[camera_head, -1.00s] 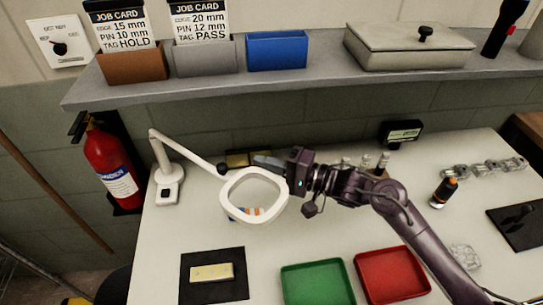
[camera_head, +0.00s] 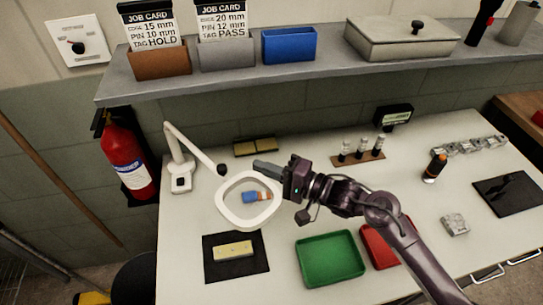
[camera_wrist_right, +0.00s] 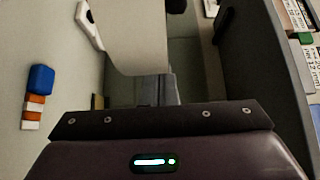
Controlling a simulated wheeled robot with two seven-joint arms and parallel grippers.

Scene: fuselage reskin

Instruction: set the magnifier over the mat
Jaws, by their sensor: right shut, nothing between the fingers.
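The magnifier is a white ring (camera_head: 222,203) on a jointed white arm (camera_head: 194,148), with a black knob (camera_head: 222,169) where arm and ring meet. Its base (camera_head: 181,183) stands at the table's left. The black mat (camera_head: 240,271) lies in front of the ring and slightly left, with a pale yellow block (camera_head: 233,249) on it. The ring's outline is just behind the mat. My right gripper (camera_head: 258,165) is shut and empty at the ring's far right rim; I cannot tell whether it touches. It also shows in the right wrist view (camera_wrist_right: 156,90). My left gripper is out of view.
A blue and orange item (camera_head: 258,196) shows through the ring. A green tray (camera_head: 330,258) and a red tray (camera_head: 377,245) lie right of the mat. A small rack (camera_head: 358,158) stands behind my right arm. A shelf (camera_head: 200,85) overhangs the back.

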